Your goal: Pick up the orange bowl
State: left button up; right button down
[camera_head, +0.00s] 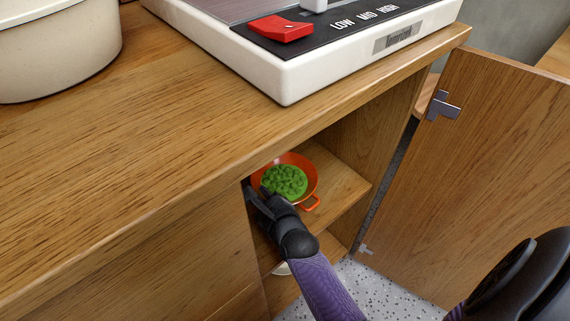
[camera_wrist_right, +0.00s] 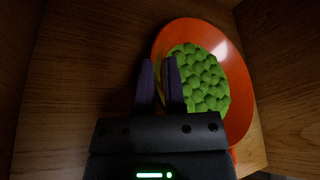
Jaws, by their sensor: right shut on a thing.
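The orange bowl (camera_head: 312,172) holds a heap of green round pieces (camera_head: 285,181) and sits inside the open cabinet, over its upper shelf. An orange handle shows on its near right side. In the right wrist view, the bowl (camera_wrist_right: 238,75) is right of the fingers. My right gripper (camera_head: 255,190) reaches into the cabinet at the bowl's left edge. In the wrist view its two fingers (camera_wrist_right: 159,80) are close together, shut on the bowl's left rim, with one finger over the green pieces. Whether the bowl touches the shelf is unclear. My left gripper is not in view.
The wooden countertop (camera_head: 130,150) overhangs the cabinet. A white appliance (camera_head: 300,80) with a red switch (camera_head: 281,28) and a cream pot (camera_head: 55,50) stand on it. The cabinet door (camera_head: 480,170) is open at right. The shelf (camera_head: 340,185) is bare right of the bowl.

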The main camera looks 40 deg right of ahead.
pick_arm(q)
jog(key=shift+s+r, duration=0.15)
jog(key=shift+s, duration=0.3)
pick_arm(e)
jog(key=shift+f, duration=0.1)
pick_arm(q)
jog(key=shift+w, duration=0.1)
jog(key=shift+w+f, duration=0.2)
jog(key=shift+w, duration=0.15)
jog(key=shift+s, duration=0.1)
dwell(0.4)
